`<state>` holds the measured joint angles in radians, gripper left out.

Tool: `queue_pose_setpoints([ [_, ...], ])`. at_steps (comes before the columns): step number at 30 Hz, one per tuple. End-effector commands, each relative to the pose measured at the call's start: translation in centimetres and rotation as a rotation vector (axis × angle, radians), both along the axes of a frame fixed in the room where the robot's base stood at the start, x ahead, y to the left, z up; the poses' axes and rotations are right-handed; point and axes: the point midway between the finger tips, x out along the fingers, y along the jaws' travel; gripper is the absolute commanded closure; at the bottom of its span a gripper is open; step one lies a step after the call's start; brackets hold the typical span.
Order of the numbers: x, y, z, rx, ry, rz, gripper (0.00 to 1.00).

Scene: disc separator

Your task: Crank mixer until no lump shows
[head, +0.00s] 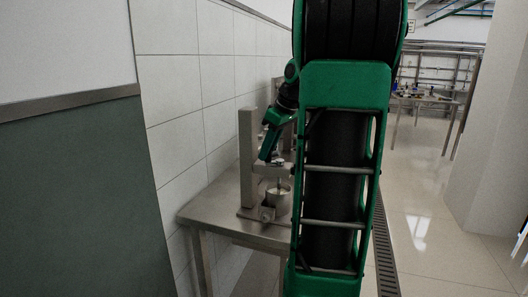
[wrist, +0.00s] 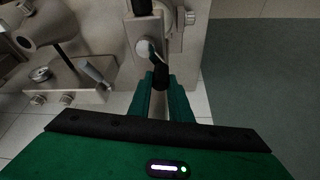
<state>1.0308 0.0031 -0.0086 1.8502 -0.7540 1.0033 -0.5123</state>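The mixer is a grey metal machine on a steel table. In the head view its upright post (head: 246,155) and metal cup (head: 278,201) show left of my arm. In the wrist view, a crank with a round silver hub (wrist: 145,48) and a black handle (wrist: 160,74) shows at upper middle. My gripper (wrist: 160,82) has its two green fingers on either side of the handle's lower end; whether they press on it is unclear. In the head view my gripper (head: 267,143) tilts down beside the post. The cup's contents and any lump cannot be made out.
The steel table (head: 212,212) stands against a white tiled wall (head: 180,90). A green-grey panel (head: 75,200) fills the left. My arm hides the table's right part. A floor drain (head: 384,265) and open tiled floor lie to the right, with another table (head: 425,100) far back.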

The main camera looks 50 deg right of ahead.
Motion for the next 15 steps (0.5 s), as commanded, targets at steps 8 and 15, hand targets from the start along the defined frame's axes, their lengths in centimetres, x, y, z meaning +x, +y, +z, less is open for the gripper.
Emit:
queue_pose_setpoints([
  [8, 0.08, -0.05, 0.04, 0.000, 0.000, -0.024, 1.00],
  [15, 0.47, -0.21, 0.08, -0.002, 0.000, -0.135, 1.00],
])
